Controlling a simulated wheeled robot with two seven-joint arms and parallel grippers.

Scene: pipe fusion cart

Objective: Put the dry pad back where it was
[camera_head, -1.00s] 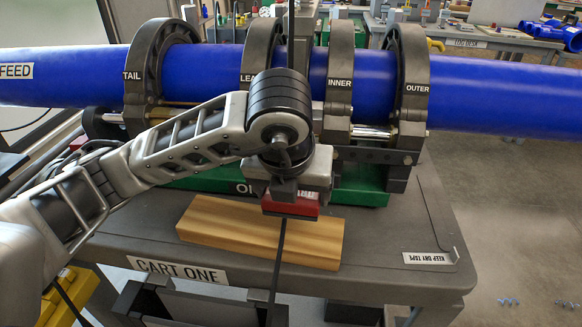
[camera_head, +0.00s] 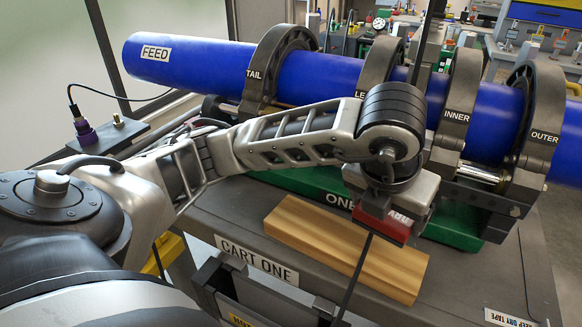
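The dry pad (camera_head: 381,222) is a small red block with DRY written on its face. My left gripper (camera_head: 384,205) points down and is shut on it, in front of the clamps on the cart. The pad appears above the far side of the wooden block (camera_head: 345,252); whether it touches the block cannot be told. The gripper body hides the pad's top and the fingertips. My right gripper is not in view.
CART ONE's grey top (camera_head: 480,275) has free room to the right of the block, near the KEEP DRY TAPE label (camera_head: 508,318). The blue pipe (camera_head: 310,80) runs through several clamps behind. A black box with a purple plug (camera_head: 86,137) stands left.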

